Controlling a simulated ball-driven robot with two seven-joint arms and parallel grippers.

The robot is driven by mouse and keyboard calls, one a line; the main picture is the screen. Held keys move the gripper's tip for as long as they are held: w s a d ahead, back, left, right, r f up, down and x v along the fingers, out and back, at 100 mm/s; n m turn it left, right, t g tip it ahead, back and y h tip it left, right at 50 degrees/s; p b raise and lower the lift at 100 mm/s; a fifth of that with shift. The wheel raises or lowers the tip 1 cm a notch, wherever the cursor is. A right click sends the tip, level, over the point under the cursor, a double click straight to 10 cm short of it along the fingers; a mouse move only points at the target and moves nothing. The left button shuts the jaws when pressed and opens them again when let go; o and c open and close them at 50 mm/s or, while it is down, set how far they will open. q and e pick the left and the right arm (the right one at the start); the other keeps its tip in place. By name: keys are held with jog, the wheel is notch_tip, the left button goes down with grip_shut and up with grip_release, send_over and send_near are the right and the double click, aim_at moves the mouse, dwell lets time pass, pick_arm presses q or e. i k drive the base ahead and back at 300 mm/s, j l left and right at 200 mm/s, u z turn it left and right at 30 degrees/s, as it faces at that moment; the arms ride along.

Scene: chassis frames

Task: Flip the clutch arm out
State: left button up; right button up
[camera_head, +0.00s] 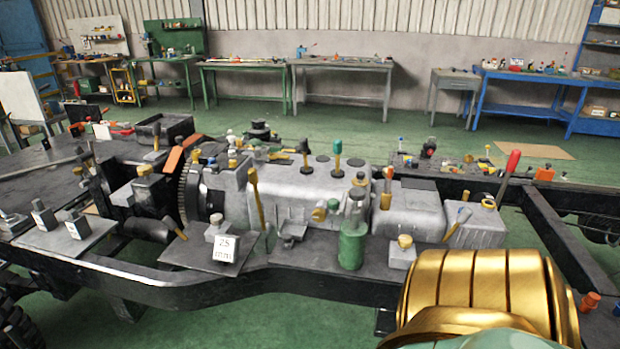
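A grey gearbox (340,190) lies along the middle of the black chassis frame, with a toothed flywheel (187,190) at its left end. A lever with a yellow handle (256,195) stands nearly upright at the near side of the housing, close to the flywheel. It may be the clutch arm, but I cannot tell for certain. A lever with a red grip (509,172) leans up to the right at the gearbox's right end. A large gold and teal part of my own body fills the lower right corner. Neither of my grippers shows.
A green bottle-like cylinder (352,243) and a plate with a card marked 25 (224,249) stand on the near side of the chassis. Black frame rails (560,240) run out at the right. Workbenches (342,68) line the back wall, with clear green floor before them.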

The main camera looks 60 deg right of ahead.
aim_at(252, 173)
jog(key=z, duration=1.55)
jog(key=i+j+z, duration=0.1)
jog(key=i+j, duration=0.5)
jog(key=j, duration=0.15)
jog(key=i+j+z, duration=0.15)
jog(key=i+j, duration=0.15)
jog(key=i+j+z, duration=0.1)
jog(key=i+j, duration=0.2)
jog(key=j, duration=0.2)
